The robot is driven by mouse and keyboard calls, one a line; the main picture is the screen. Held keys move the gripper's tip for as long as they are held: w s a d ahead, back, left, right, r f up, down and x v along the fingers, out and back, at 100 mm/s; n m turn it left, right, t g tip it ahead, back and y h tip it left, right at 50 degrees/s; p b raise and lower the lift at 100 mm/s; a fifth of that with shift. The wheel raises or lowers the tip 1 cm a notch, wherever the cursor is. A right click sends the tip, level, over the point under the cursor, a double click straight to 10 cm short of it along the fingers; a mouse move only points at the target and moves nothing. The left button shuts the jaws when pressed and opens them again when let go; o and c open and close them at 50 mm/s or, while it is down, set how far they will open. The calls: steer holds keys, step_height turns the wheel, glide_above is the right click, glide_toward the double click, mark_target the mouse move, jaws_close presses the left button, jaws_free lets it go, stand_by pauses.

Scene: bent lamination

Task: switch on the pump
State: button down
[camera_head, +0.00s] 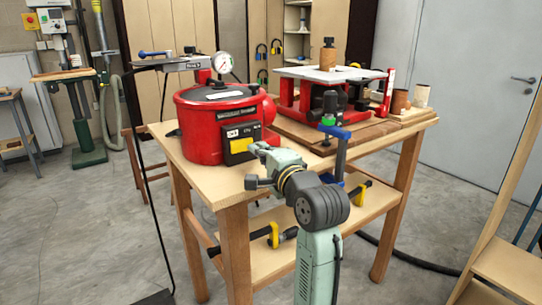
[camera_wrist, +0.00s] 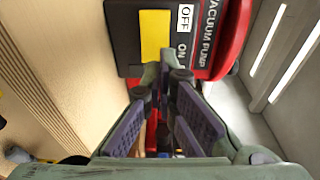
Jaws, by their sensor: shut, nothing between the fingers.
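The vacuum pump is a round red vessel (camera_head: 200,135) with a gauge on top, standing on the left of the wooden table. Its black front panel (camera_head: 240,143) has a yellow label and faces my gripper. The switch itself cannot be made out; my fingers cover part of the panel's lower edge. My gripper (camera_wrist: 166,78) is shut and empty, with its tips at that edge. In the head view my gripper (camera_head: 262,168) is just in front of the panel; contact cannot be told.
A red press-like frame with a pale top plate (camera_head: 330,74) stands on boards to the right. A blue clamp (camera_head: 336,132) is at the table's near edge. Wooden cylinders (camera_head: 421,95) stand at the right end. Yellow clamps (camera_head: 273,235) lie on the lower shelf.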

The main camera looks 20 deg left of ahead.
mark_target(251, 143)
steer(key=shift+p+x, duration=0.3)
steer(key=shift+x, duration=1.15)
steer(key=shift+w+a+r+n+g+y+p, duration=0.1)
steer(key=shift+w+n+g+y+p, duration=0.15)
steer(key=shift+n+g+y+p, duration=0.15)
steer(key=shift+w+r+n+g+y+p, duration=0.1)
steer(key=shift+w+n+g+y+p, duration=0.2)
steer(key=shift+n+g+y, duration=0.15)
steer(key=shift+s+a+f, duration=0.1)
steer(key=shift+f, duration=0.15)
